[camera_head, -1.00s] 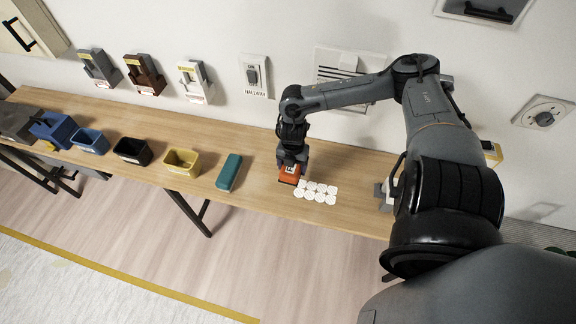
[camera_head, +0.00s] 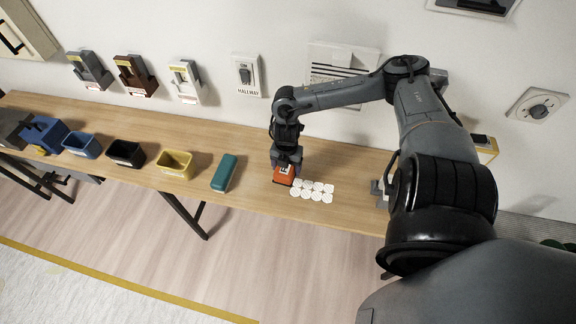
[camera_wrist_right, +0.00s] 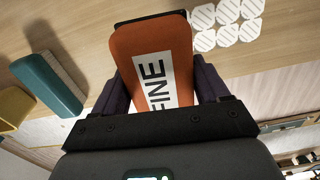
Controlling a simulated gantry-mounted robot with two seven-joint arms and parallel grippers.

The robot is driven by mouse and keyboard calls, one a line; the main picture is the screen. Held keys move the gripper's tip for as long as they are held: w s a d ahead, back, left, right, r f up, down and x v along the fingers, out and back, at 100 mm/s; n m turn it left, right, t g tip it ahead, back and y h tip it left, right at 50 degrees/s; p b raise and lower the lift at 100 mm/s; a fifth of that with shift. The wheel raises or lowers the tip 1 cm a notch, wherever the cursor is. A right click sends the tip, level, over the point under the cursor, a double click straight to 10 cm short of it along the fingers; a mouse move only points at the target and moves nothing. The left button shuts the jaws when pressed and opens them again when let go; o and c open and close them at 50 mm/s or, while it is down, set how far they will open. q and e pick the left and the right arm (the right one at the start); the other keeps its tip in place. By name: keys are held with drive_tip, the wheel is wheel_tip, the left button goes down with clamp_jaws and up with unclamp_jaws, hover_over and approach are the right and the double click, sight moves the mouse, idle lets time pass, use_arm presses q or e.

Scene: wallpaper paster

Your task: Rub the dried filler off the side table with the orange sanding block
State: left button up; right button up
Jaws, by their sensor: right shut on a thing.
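The orange sanding block (camera_head: 282,178), with a white label reading FINE in the right wrist view (camera_wrist_right: 124,52), is held between the fingers of my right gripper (camera_head: 286,160). The block is at the left end of a cluster of several white round filler patches (camera_head: 312,191), over the long wooden side table (camera_head: 345,165). In the right wrist view the patches (camera_wrist_right: 228,14) show striped tops, just right of the block. Whether the block's underside touches the table cannot be told. My left gripper is not in view.
A teal block (camera_head: 224,173) lies to the left of the sanding block. Further left stand a yellow bin (camera_head: 175,165), a black bin (camera_head: 125,154) and a blue bin (camera_head: 82,145). Switches hang on the wall behind. Bare wood lies between the teal and orange blocks.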

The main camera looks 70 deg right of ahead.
drive_tip(key=shift+m, duration=0.6)
drive_tip(key=f+b, duration=0.1)
drive_tip(key=w+f, duration=0.1)
drive_tip(key=f, duration=0.1)
drive_tip(key=f+b, duration=0.1)
drive_tip(key=shift+w+a+f+b, duration=0.2)
drive_tip(key=shift+a+f+b, duration=0.05)
drive_tip(key=shift+a+b, duration=0.05)
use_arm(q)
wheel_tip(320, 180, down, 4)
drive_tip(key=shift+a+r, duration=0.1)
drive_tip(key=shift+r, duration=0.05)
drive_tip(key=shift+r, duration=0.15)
use_arm(e)
drive_tip(key=shift+r, duration=0.1)
drive_tip(key=shift+p, duration=0.35)
drive_tip(key=shift+f+b, duration=0.75)
drive_tip(key=shift+f, duration=0.6)
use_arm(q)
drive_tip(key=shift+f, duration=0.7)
